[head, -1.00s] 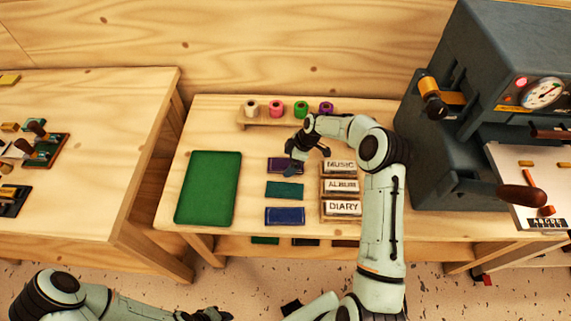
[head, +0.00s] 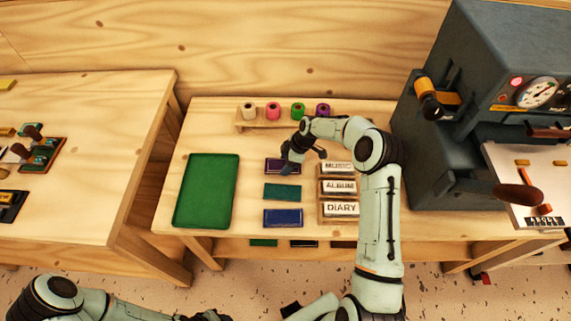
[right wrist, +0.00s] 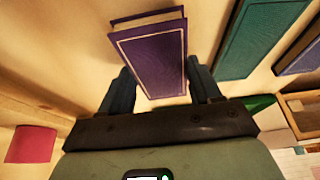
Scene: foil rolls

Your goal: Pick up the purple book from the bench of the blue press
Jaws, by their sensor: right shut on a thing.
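The purple book (right wrist: 152,58) is between the two fingers of my right gripper (right wrist: 160,92) in the right wrist view. The fingers are shut on its near end. In the head view the purple book (head: 274,166) is partly hidden by my right gripper (head: 287,168), at the back of the column of books on the bench (head: 210,140). I cannot tell whether it is clear of the bench top. The blue press (head: 450,110) stands on the right of the bench. My left arm shows at the lower left; its fingers are too unclear to read.
A teal book (head: 282,192) and a blue book (head: 283,218) lie in front of the purple one. Label blocks (head: 341,186) stand close to the right. A green mat (head: 206,190) lies left. A rack (head: 253,125) with colored rolls stands behind.

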